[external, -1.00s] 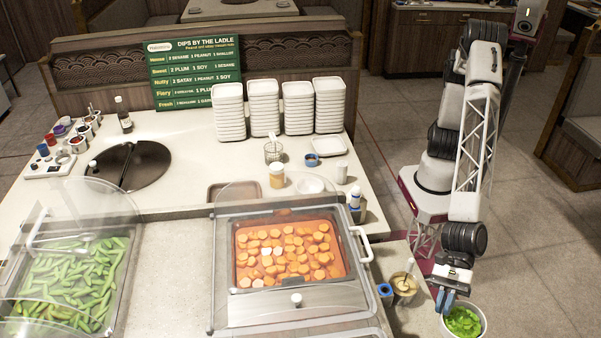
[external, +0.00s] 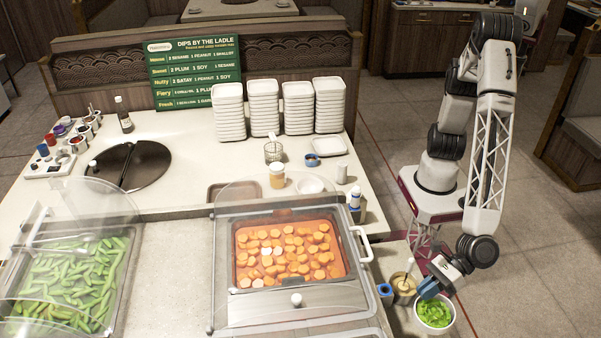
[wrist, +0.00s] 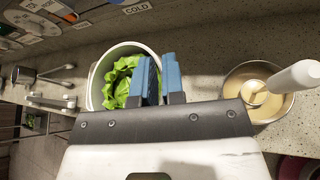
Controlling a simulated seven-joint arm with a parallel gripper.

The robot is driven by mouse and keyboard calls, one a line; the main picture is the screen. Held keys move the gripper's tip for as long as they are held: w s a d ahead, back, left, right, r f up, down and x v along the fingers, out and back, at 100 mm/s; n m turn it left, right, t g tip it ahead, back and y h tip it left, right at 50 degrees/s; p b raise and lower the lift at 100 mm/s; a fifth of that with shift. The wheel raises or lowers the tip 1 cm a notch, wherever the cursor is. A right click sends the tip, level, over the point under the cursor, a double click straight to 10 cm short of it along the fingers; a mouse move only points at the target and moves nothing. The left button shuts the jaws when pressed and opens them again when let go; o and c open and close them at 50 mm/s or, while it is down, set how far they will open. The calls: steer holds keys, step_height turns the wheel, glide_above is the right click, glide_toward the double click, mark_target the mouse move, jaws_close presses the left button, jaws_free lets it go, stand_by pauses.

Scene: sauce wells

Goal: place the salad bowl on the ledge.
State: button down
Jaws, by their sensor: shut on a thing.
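The salad bowl (external: 434,324) is white and round with green leaves inside, at the lower right of the external view. It also shows in the wrist view (wrist: 96,86). My gripper (external: 430,290) has blue fingers and is shut on the bowl's rim on its near side; the fingers hide part of the rim in the wrist view (wrist: 160,75). The ledge (external: 402,322) is a narrow speckled surface at the right side of the counter. The bowl is at its right edge in the external view; I cannot tell whether it touches the ledge.
A clear-lidded carrot tray (external: 290,255) is to the left. A metal-handled item (wrist: 40,75) lies left in the wrist view.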

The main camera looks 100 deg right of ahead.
steer(key=shift+d+f+m, duration=0.2)
steer(key=shift+d+m, duration=0.1)
steer(key=shift+d, duration=0.05)
steer(key=shift+f, duration=0.1)
steer(key=shift+f, duration=3.05)
steer(key=shift+f, duration=1.85)
steer(key=shift+f, duration=0.1)
steer(key=c, duration=1.2)
jaws_free()
steer(key=shift+s, duration=0.1)
